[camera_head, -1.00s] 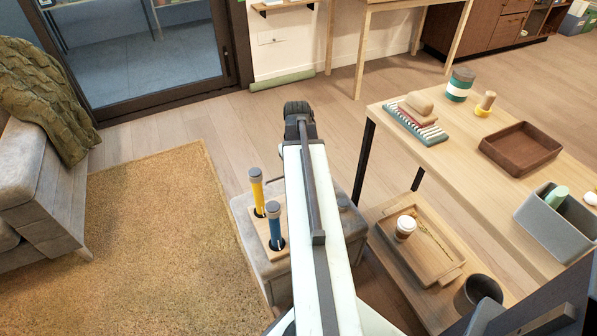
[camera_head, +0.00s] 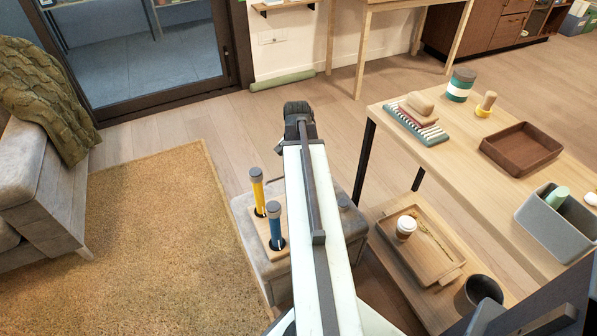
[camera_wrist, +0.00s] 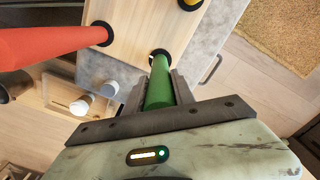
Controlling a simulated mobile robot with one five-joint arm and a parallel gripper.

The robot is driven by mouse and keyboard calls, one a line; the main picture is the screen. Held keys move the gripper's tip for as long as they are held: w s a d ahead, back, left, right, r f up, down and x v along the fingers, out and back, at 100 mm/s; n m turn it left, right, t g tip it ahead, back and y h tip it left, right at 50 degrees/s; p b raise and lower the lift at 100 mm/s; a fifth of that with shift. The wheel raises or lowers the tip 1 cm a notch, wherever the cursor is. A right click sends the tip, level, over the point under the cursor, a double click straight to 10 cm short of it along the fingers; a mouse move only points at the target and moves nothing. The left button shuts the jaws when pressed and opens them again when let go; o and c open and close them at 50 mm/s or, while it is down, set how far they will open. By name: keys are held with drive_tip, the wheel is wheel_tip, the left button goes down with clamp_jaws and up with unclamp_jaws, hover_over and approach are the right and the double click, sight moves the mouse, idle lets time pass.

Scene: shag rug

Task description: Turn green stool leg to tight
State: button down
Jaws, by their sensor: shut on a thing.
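The green stool leg (camera_wrist: 159,84) stands in a dark round socket in the wooden board (camera_wrist: 135,30), seen in the wrist view. My gripper (camera_wrist: 160,88) is shut on the green leg, with a dark finger on each side of it. In the head view my own arm hides the green leg and the gripper's fingers. The board also shows in the head view (camera_head: 262,228), lying on a grey upholstered block (camera_head: 270,265). From these views I cannot tell how tight the leg sits.
A yellow leg (camera_head: 258,190) and a blue leg (camera_head: 275,226) stand in the board. A red leg (camera_wrist: 50,45) stands close left of my gripper in the wrist view. A wooden table (camera_head: 450,150) with a lower shelf is at right; the rug (camera_head: 130,240) is clear.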

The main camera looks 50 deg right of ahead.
drive_tip(key=shift+m, duration=1.1)
drive_tip(key=c, duration=1.1)
unclamp_jaws()
drive_tip(key=shift+o, duration=0.2)
wheel_tip(320, 180, up, 8)
drive_tip(key=p, duration=0.7)
drive_tip(key=shift+f+p, duration=0.1)
drive_tip(key=shift+p, duration=0.3)
